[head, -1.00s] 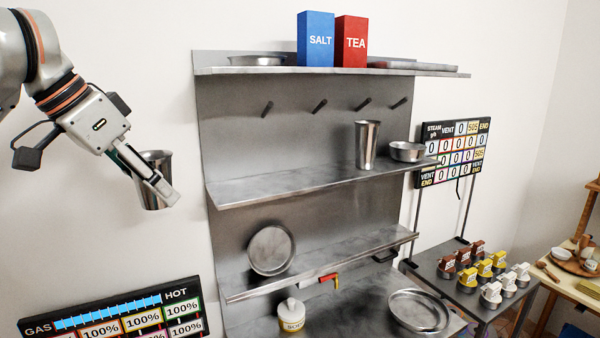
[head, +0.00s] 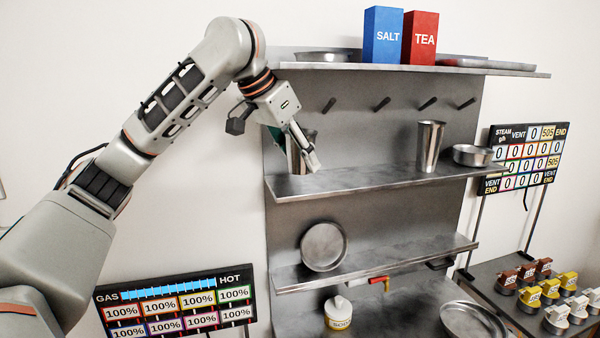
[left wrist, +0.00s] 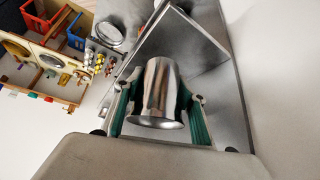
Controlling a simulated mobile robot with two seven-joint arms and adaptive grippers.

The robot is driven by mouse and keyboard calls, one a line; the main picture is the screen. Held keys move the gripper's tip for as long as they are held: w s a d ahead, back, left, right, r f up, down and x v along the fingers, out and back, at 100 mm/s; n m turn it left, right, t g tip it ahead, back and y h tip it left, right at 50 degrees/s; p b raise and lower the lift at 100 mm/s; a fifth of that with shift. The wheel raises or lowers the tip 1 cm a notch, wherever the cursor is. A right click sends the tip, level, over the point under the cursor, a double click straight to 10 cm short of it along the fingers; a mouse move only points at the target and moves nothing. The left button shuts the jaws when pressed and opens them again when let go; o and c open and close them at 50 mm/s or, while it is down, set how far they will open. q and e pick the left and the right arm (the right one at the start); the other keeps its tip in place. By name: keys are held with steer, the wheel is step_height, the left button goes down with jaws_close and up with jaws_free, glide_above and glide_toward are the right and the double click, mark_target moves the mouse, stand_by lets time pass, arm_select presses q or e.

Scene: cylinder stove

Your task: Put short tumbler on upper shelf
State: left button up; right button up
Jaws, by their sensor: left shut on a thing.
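The short tumbler, a steel cup, is held between the fingers of my left gripper (head: 305,152), which is shut on it. In the head view the short tumbler (head: 293,158) is partly hidden behind a finger. It is roughly upright at the left end of the shelf (head: 370,180) below the hooks; I cannot tell whether its base touches. In the left wrist view the short tumbler (left wrist: 160,90) shows between the green-padded fingers. A taller tumbler (head: 430,145) and a bowl (head: 473,155) stand on that shelf's right part. My right gripper is not in view.
Above, a top shelf (head: 520,72) carries a blue salt box (head: 383,36), a red tea box (head: 420,38) and pans. Several hooks (head: 381,103) stick out over the tumbler shelf. A lower shelf (head: 400,255) has a leaning plate (head: 323,247). The tumbler shelf's middle is clear.

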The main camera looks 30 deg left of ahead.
mark_target(289, 154)
arm_select(q)
steer(key=shift+f, duration=1.75)
steer(key=shift+f, duration=0.1)
steer(key=o, duration=1.1)
steer(key=v, duration=0.5)
steer(key=shift+s+a+r, duration=0.1)
steer(key=shift+r, duration=0.2)
steer(key=s+a, duration=0.1)
steer(key=s, duration=0.2)
steer(key=s+a, duration=0.1)
steer(key=s, duration=0.3)
steer(key=s+a, duration=0.1)
steer(key=s, duration=0.3)
steer(key=shift+s+a+f, duration=0.15)
steer(key=shift+s+f, duration=0.05)
